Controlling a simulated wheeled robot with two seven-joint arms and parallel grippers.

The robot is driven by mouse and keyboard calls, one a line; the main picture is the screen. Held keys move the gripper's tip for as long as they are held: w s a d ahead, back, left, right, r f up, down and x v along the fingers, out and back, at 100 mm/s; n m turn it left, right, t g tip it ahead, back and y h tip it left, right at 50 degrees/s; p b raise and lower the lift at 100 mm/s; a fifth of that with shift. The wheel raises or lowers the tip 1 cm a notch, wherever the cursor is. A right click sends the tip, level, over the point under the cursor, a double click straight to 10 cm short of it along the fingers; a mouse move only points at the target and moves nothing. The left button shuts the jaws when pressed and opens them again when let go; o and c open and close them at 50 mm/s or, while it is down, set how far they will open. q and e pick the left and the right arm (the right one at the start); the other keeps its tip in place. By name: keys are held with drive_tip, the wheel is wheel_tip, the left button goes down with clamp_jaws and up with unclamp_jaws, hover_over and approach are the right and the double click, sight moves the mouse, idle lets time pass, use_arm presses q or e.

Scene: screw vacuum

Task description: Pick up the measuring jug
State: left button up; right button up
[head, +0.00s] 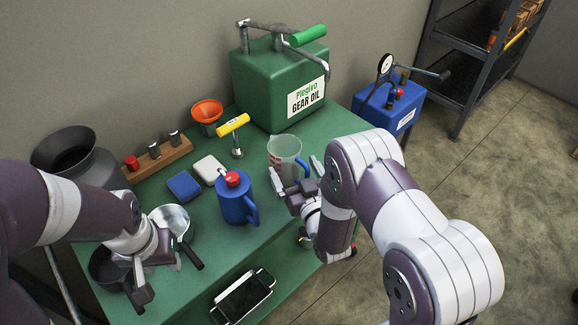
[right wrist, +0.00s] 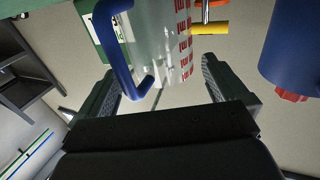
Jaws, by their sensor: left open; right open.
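The measuring jug (head: 284,150) is clear with red markings and a blue handle. It stands upright on the green table near its right edge, and it also shows in the right wrist view (right wrist: 168,42). My right gripper (head: 297,180) is open and empty at the jug's near side. In the right wrist view its fingers (right wrist: 160,68) spread either side of the jug's blue handle (right wrist: 145,84) and part of its body; I cannot tell whether they touch. My left gripper (head: 139,278) is open over the table's left end, by the pans.
A blue can with a red cap (head: 237,200) stands left of the jug. A yellow-handled tool (head: 234,124), an orange funnel (head: 207,112) and a green gear oil tank (head: 275,85) are behind. A silver pan (head: 172,218) is near my left gripper.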

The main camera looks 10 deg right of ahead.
sight(291, 163)
drive_tip(key=w, duration=0.2)
drive_tip(key=w+a, duration=0.1)
drive_tip(key=w, duration=0.1)
drive_tip(key=shift+r, duration=0.1)
drive_tip(key=c, duration=1)
drive_tip(key=shift+r, duration=0.15)
